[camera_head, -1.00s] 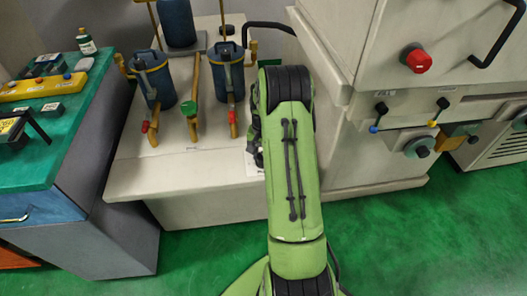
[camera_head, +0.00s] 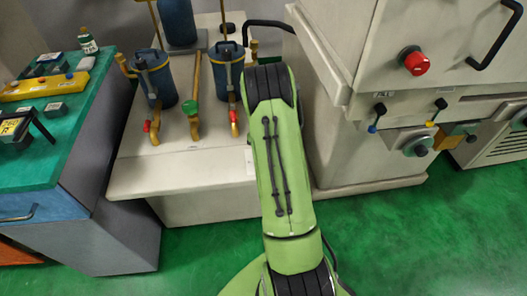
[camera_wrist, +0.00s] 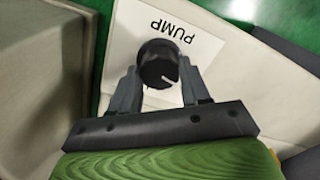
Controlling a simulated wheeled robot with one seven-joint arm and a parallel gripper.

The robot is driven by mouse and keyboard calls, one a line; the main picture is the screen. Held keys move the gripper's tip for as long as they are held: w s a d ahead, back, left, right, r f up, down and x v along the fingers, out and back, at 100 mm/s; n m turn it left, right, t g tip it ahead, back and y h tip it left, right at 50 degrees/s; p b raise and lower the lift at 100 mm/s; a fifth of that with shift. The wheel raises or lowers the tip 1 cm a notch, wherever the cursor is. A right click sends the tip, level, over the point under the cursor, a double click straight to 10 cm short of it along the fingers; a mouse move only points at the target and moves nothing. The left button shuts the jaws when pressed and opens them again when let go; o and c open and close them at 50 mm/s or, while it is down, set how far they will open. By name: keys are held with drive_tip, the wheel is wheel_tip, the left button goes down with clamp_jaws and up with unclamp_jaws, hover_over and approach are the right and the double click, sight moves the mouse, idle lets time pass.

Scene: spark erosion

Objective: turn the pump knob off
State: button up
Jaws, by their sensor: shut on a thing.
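The pump knob (camera_wrist: 157,62) is a round black knob with a white pointer line, seen in the wrist view. The line points to the lower right in that picture. A white label reading PUMP (camera_wrist: 184,35) lies beside and under it. My gripper (camera_wrist: 160,80) has one finger on each side of the knob and is shut on it. In the head view, my green arm hides the gripper and the knob.
Blue filter canisters (camera_head: 153,78) with pipes, a green valve handle (camera_head: 190,107) and red valve handles stand on the pale bench (camera_head: 185,175), left of my arm. A large machine cabinet with a red button (camera_head: 415,62) stands close on the right.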

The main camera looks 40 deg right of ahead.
drive_tip(key=shift+n, duration=1.2)
drive_tip(key=o, duration=1.1)
drive_tip(key=shift+c, duration=0.2)
wheel_tip(320, 180, up, 16)
drive_tip(key=p, duration=0.4)
